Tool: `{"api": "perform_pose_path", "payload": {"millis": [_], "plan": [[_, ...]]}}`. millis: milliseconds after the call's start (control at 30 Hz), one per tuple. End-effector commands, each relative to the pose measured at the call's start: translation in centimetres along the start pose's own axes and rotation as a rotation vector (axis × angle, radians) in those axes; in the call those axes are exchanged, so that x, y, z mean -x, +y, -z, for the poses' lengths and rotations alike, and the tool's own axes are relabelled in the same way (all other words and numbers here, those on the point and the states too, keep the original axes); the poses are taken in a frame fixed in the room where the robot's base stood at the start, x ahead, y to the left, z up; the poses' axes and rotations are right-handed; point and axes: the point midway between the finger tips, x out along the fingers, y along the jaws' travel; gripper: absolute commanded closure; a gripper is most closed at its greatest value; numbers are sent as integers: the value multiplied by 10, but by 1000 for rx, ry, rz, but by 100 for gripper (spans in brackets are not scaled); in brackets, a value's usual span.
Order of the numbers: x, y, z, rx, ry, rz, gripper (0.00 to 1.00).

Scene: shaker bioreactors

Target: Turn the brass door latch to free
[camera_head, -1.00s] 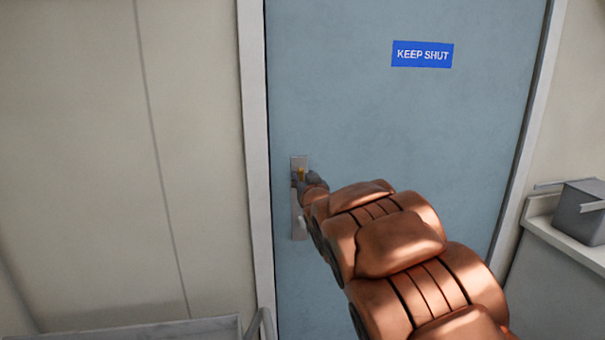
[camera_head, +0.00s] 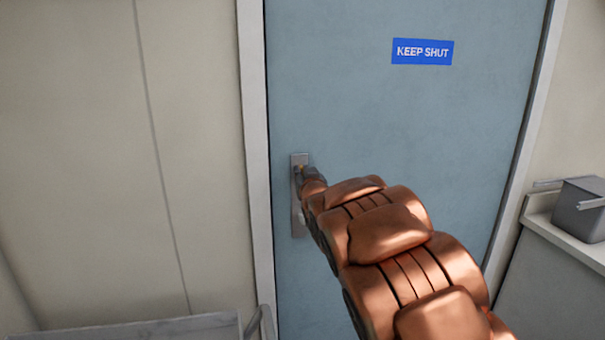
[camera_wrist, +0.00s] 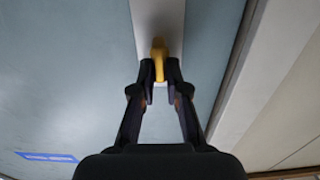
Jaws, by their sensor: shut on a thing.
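The brass latch (camera_wrist: 158,58) shows as a yellow knob on a pale metal plate in the wrist view, between my fingertips. My gripper (camera_wrist: 160,72) is shut on it. In the head view only a speck of the brass latch (camera_head: 300,169) shows, at the upper part of the narrow metal plate (camera_head: 298,228). My gripper (camera_head: 305,176) covers most of it there. The plate is fixed to the blue-grey door (camera_head: 400,130) near its left edge. The door sits in its frame and looks shut.
A blue "KEEP SHUT" sign (camera_head: 422,51) is on the door's upper right. A grey lidded box (camera_head: 580,210) stands on a counter at the right. A grey tray or cart edge (camera_head: 190,329) with a handle is at the lower left.

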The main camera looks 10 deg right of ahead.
Motion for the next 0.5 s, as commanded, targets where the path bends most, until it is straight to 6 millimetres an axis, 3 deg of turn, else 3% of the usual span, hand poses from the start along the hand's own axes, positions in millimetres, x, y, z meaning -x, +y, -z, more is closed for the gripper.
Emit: {"api": "perform_pose_path", "payload": {"millis": [500], "plan": [[0,-1,-3,75,2,1,100]]}}
